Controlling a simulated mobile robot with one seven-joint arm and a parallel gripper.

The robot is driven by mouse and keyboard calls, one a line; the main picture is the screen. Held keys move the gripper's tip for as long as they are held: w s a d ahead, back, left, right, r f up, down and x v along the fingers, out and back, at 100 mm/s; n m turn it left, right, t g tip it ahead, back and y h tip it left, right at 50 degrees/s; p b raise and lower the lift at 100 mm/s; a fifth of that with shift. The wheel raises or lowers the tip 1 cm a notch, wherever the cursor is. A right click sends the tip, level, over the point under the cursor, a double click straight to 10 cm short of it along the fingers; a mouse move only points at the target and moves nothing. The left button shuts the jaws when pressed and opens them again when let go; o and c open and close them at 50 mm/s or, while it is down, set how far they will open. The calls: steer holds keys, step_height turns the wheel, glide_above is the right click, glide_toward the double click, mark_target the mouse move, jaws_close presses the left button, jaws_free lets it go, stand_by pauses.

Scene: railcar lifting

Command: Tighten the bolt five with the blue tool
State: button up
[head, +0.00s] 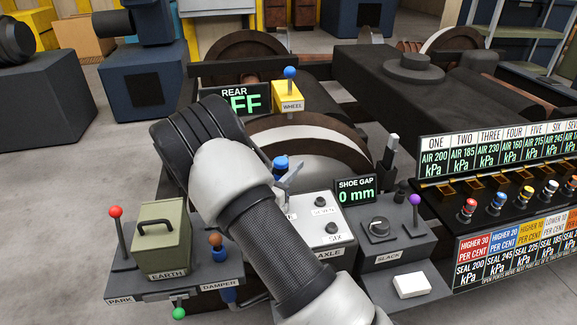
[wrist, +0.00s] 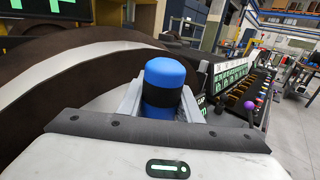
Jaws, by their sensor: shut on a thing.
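The blue tool (wrist: 165,75) has a blue cap with a black band and stands between the two fingers of my gripper (wrist: 160,103) in the wrist view. My gripper is shut on it. Bolt five cannot be made out; my arm hides part of the box. Whether the tool's lower end touches a bolt is hidden.
A wheel (head: 310,135) stands behind the box. A blue-knobbed WHEEL lever (head: 289,88), red lever (head: 115,212) and purple lever (head: 414,200) stick up around it. The SHOE GAP display (head: 355,190) reads 0 mm. A gauge panel (head: 500,155) is at right.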

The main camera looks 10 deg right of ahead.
stand_by(0.5)
step_height(320, 180, up, 7)
steer(key=p, duration=0.5)
stand_by(0.5)
